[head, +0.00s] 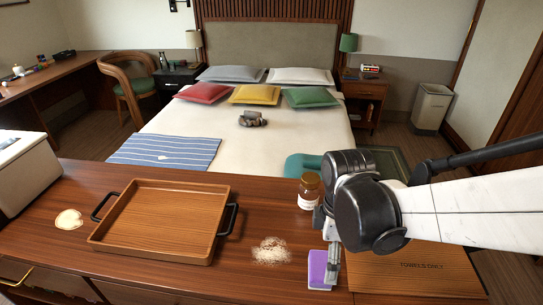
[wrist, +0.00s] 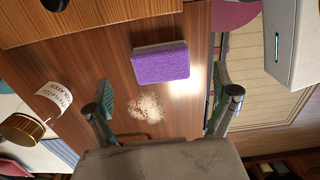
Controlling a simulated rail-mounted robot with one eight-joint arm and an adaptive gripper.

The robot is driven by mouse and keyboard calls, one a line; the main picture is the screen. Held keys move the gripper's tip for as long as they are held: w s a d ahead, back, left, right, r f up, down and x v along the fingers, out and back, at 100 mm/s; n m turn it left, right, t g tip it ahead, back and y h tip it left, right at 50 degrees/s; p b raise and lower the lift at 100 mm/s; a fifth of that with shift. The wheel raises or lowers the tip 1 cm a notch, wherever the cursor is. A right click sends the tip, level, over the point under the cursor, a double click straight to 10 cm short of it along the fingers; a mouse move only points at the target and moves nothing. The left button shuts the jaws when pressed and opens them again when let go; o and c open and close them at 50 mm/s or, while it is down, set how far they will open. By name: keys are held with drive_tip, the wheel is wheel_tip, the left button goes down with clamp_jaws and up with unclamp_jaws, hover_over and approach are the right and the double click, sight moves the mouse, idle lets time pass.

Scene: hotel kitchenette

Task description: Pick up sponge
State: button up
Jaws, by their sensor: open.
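A purple sponge (head: 318,269) lies on the wooden counter in the head view, right of a pile of pale crumbs (head: 269,251). My gripper (head: 327,243) is above the counter at the sponge, partly covering its right side in that view. In the wrist view the sponge (wrist: 161,63) lies ahead of the fingertips, near the middle. My gripper (wrist: 162,95) is open there with nothing between its fingers. The crumbs (wrist: 147,108) show between the fingers, on the counter below.
A jar with a dark lid (head: 309,190) stands behind the sponge, close to my arm. A wooden tray with black handles (head: 163,222) is to the left. A wooden board (head: 418,266) lies to the right. Counter between tray and crumbs is narrow but clear.

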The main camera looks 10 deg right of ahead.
sight(325, 266)
drive_tip(key=shift+a+f+b, duration=0.1)
drive_tip(key=shift+f+b, duration=0.85)
drive_tip(key=shift+f, duration=2.35)
drive_tip(key=shift+c, duration=0.5)
drive_tip(key=c, duration=0.8)
